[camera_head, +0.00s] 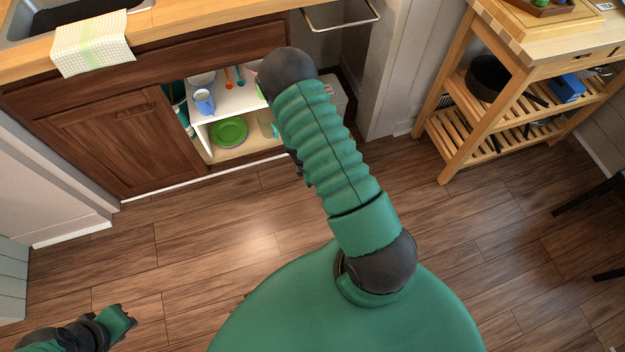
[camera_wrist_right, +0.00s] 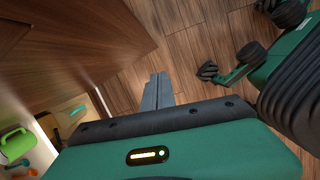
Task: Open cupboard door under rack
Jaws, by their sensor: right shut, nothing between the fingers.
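The dark wood cupboard under the counter stands open on its right side in the head view. Its white shelf (camera_head: 243,99) holds a blue mug (camera_head: 204,101), and a green plate (camera_head: 229,132) sits below. A brown door panel (camera_head: 112,145) covers the left part. A large brown wood panel (camera_wrist_right: 70,45) fills the upper left of the right wrist view. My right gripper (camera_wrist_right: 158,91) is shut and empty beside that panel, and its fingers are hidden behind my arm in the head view. My left gripper (camera_head: 120,322) is low at left, away from the cupboard; its jaws are unclear.
A metal rail (camera_head: 340,22) sticks out from the counter's right end. A towel (camera_head: 92,44) hangs over the counter edge by the sink. A wooden trolley (camera_head: 520,75) with a black pot (camera_head: 488,75) stands at right. The wood floor (camera_head: 200,235) before the cupboard is clear.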

